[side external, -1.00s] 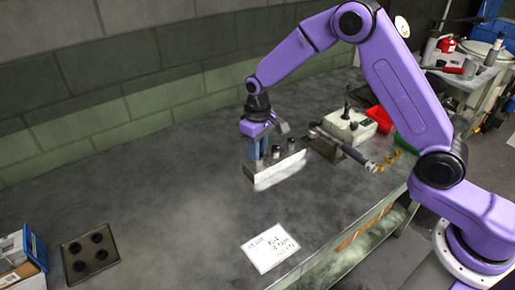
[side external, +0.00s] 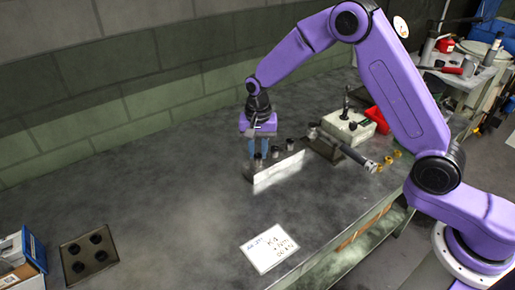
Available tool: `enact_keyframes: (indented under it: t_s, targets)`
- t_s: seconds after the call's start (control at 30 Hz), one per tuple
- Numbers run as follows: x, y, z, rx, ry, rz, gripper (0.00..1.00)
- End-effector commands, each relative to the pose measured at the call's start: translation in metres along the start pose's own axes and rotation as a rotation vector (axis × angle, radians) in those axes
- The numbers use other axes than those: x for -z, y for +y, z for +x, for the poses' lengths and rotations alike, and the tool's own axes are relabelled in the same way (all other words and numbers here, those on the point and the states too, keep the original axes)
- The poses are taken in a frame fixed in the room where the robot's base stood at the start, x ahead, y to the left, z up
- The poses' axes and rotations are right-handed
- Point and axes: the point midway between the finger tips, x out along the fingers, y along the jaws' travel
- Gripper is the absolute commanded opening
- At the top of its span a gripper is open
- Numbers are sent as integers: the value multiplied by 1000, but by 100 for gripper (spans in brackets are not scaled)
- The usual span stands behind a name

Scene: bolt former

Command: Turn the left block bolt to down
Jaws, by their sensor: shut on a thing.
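A light metal block (side external: 282,169) stands on the workbench with dark round bolts along its top. The left block bolt (side external: 258,161) is at the block's left end. The middle bolt (side external: 275,152) and the right bolt (side external: 290,144) stand clear of my gripper. My gripper (side external: 259,154) points straight down over the left end of the block. Its blue fingers are shut on the left bolt and partly hide it. The bolt's marking is too small to read, so I cannot tell which way it faces.
A bolt former with a long handle (side external: 358,157) and a pale machine box (side external: 349,127) stand right of the block. Brass pieces (side external: 387,161) lie beyond the handle. A paper note (side external: 269,248) and a dark four-hole tray (side external: 88,258) lie in front. The bench's left middle is clear.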

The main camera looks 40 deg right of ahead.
Motion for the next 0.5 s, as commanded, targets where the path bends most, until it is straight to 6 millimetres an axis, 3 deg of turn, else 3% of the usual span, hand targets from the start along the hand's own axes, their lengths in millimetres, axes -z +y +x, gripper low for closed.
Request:
enact_keyframes:
  t_s: [0.5]
  targets:
    - [1, 1, -3, 5, 3, 490, 0]
